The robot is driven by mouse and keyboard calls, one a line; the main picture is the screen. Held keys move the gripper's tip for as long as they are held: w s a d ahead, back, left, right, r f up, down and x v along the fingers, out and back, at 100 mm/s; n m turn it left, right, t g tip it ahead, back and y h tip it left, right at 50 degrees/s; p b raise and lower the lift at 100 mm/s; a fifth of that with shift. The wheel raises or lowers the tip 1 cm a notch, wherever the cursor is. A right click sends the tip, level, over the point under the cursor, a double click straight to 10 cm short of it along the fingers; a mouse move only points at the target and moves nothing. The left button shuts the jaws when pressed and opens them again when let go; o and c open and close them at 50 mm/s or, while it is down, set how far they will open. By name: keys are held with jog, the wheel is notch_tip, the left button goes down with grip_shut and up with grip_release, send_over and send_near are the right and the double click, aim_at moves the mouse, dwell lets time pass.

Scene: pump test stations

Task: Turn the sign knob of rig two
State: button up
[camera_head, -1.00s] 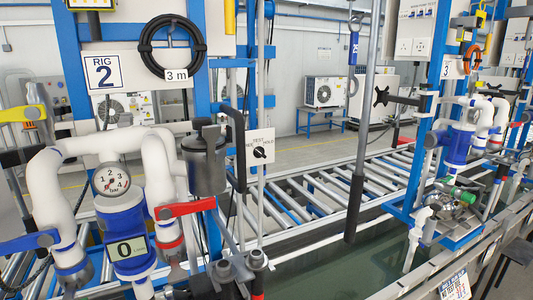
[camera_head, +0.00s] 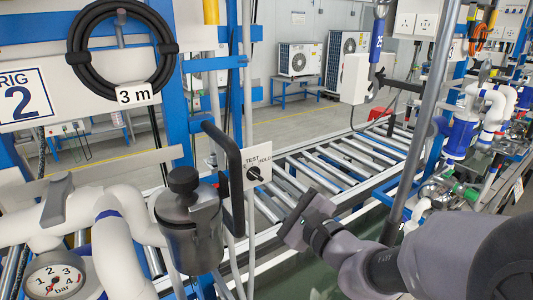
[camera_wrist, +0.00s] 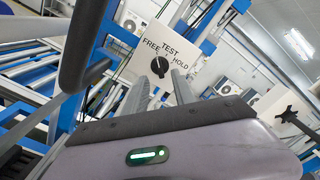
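The sign knob (camera_head: 254,173) is a small black round knob on a white sign plate (camera_head: 262,158) marked TEST and HOLD, on a post of rig two. In the wrist view the knob (camera_wrist: 159,66) sits under the words FREE, TEST and HOLD; its exact setting is hard to read. My gripper (camera_head: 305,222) is to the right of and below the sign in the head view. In the wrist view its two ribbed grey fingers (camera_wrist: 159,88) are apart with nothing between them. They point towards the knob, and I see no contact.
A black upright handle (camera_head: 235,175) and a dark grey canister (camera_head: 190,215) stand just left of the sign. A grey pole (camera_head: 425,110) rises on the right. A roller conveyor (camera_head: 340,165) runs behind.

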aim_at(258, 178)
jog(key=x, duration=0.6)
jog(key=shift+w+a, duration=0.2)
grip_shut()
